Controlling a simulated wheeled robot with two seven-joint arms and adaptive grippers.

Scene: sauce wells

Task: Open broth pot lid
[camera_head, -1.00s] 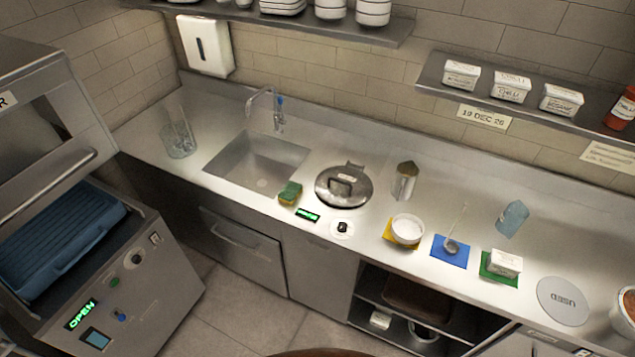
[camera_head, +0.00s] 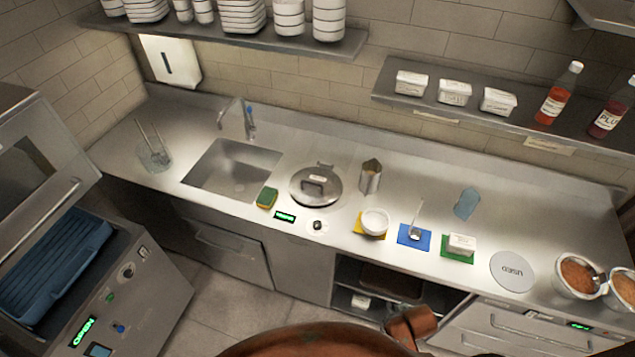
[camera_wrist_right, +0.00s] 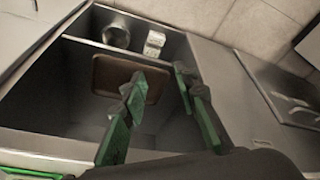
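The round metal broth pot lid (camera_head: 315,186) lies flat and closed in the counter, with a dark bar handle on top and a small label on it. It sits between the sink and a metal holder. My right gripper (camera_wrist_right: 160,88) shows in the right wrist view with its green fingers apart and nothing between them. It is in front of an open cabinet under the counter, away from the lid. My left gripper is in neither view.
The sink (camera_head: 232,167) is left of the lid. A yellow-green sponge (camera_head: 267,197), a knob (camera_head: 319,226), a white bowl (camera_head: 375,222) and a metal holder (camera_head: 371,177) stand around it. A shelf (camera_head: 455,111) hangs above. An open cabinet holds a brown board (camera_wrist_right: 130,80).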

